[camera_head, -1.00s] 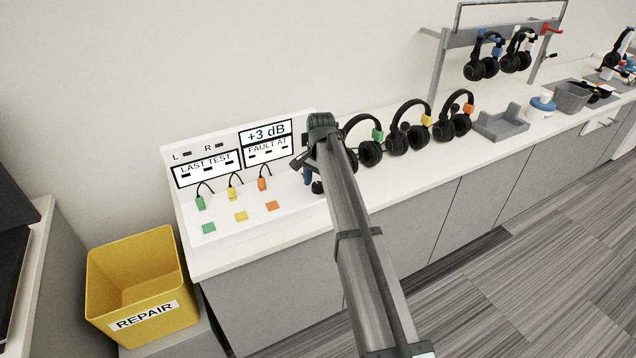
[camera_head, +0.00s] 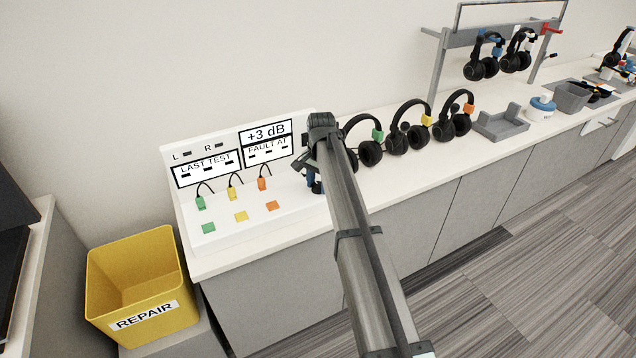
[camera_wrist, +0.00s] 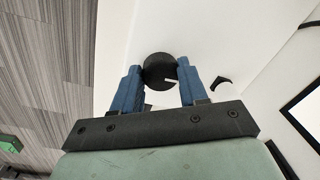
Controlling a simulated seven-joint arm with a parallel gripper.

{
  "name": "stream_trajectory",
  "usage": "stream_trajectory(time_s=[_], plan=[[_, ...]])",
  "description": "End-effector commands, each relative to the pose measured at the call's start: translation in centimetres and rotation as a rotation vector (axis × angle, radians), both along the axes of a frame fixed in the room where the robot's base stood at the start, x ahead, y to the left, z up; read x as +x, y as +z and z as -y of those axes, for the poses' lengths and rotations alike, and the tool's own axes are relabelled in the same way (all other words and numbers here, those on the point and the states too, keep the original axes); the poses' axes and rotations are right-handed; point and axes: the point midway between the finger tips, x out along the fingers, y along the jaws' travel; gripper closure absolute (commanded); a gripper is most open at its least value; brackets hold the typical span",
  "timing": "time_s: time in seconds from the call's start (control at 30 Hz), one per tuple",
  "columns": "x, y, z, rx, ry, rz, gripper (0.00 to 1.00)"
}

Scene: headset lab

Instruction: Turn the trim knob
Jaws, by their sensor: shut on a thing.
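The trim knob (camera_wrist: 160,72) is a round black knob with a white pointer mark, on a white surface in the wrist view. My gripper (camera_wrist: 160,80) has blue fingers, one on each side of the knob, and is shut on it. In the head view my arm hides the knob; a blue finger (camera_head: 312,182) of my gripper shows beside the test panel (camera_head: 190,236). The panel's display (camera_head: 265,133) reads "+3 dB".
A yellow REPAIR bin (camera_head: 140,317) stands at left. Several headsets, including an orange-tagged one (camera_head: 455,122), stand along the counter (camera_head: 420,160) to the right.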

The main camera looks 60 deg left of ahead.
Motion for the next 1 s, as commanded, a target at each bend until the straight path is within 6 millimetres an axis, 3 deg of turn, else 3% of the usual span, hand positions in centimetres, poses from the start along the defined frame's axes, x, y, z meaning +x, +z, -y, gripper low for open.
stream_trajectory(time_s=[1.0], plan=[[0.24,0.05,-0.06,0.002,0.84,0.0,0.88]])
